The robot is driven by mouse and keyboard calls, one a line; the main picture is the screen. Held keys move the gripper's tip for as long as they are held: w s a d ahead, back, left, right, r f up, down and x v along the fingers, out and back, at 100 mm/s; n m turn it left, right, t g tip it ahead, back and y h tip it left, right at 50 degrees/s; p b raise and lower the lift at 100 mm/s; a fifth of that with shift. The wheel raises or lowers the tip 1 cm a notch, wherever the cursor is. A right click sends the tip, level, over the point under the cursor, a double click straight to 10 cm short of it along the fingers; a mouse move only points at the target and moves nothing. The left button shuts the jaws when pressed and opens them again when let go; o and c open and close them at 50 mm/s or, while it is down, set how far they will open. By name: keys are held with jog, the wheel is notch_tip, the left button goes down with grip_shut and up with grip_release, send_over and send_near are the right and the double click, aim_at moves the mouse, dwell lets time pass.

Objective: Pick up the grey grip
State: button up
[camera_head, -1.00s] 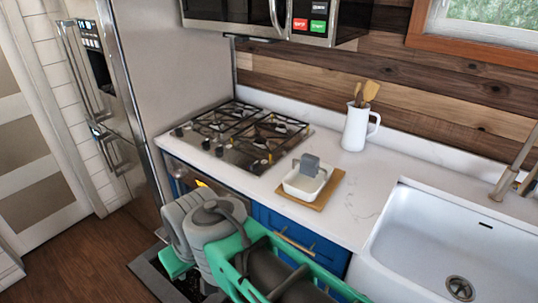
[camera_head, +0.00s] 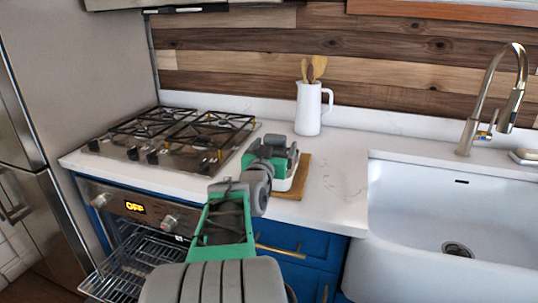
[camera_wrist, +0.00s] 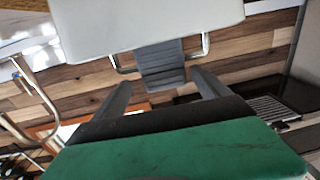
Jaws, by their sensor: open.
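The grey grip (camera_wrist: 160,62) is a ribbed block, with a thin metal wire at each side, beside the white dish (camera_wrist: 150,25) in the wrist view. My gripper (camera_wrist: 162,84) is open, with one dark finger on each side of the grip's near end; I cannot tell whether either touches it. In the head view my gripper (camera_head: 272,150) is over the white dish (camera_head: 287,183) on the counter and hides most of it. The grip cannot be told apart from my gripper there.
The dish rests on a wooden board (camera_head: 303,178). A gas cooktop (camera_head: 165,150) lies to the left. A white jug with wooden utensils (camera_head: 309,108) stands behind. The sink (camera_head: 450,200) is on the right. An oven rack (camera_head: 135,262) shows below the cooktop.

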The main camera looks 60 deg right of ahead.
jog(key=x, duration=0.6)
jog(key=shift+w+d+p, duration=0.1)
jog(key=shift+w+p, duration=0.25)
jog(key=shift+w, duration=0.05)
jog(key=shift+c, duration=0.4)
jog(key=c, duration=1.4)
